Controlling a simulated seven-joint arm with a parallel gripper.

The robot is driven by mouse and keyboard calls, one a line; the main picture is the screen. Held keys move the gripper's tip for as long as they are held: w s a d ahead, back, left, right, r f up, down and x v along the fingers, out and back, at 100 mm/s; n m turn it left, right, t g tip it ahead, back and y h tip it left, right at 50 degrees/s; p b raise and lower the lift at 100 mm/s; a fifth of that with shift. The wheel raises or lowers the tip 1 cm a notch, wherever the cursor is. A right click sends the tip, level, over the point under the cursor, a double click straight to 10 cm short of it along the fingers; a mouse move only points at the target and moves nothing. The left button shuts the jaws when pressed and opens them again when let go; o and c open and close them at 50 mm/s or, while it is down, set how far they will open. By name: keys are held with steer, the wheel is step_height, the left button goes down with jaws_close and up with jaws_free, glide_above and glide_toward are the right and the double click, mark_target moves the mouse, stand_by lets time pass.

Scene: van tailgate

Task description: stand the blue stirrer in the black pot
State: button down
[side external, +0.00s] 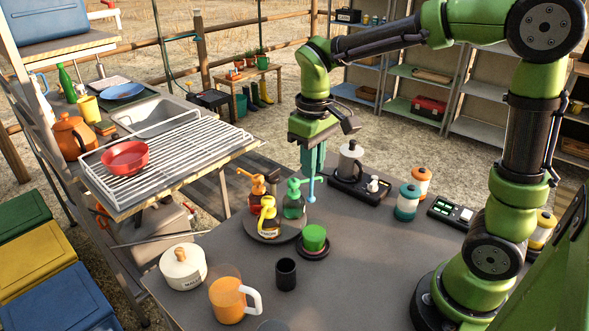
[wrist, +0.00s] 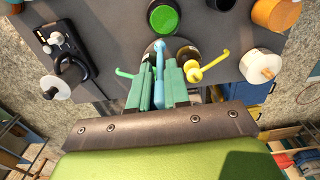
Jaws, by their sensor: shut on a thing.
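My gripper (side external: 312,168) points down above the table, behind the round tray of pump bottles. It is shut on the blue stirrer (side external: 311,190), whose lower end hangs below the fingertips. In the wrist view the stirrer (wrist: 159,58) runs between the two green fingers (wrist: 158,92). The black pot (side external: 286,273) is a small open cup standing upright at the front of the table, apart from the stirrer and nearer the side camera. Its inside looks dark and empty. In the wrist view a dark shape at the top edge may be the pot, but I cannot tell.
Orange, yellow and green pump bottles (side external: 293,205) stand on a round tray (side external: 270,238) close to the stirrer.

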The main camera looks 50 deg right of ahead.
steer(key=s+a+f+n, duration=0.15)
steer(key=s+a, duration=0.25)
steer(key=a, duration=0.9)
step_height(320, 180, down, 10)
steer(key=m, duration=0.1)
steer(key=shift+d+f, duration=0.15)
steer(key=shift+m, duration=0.25)
steer(key=c, duration=1.1)
jaws_free()
steer(key=shift+f, duration=0.15)
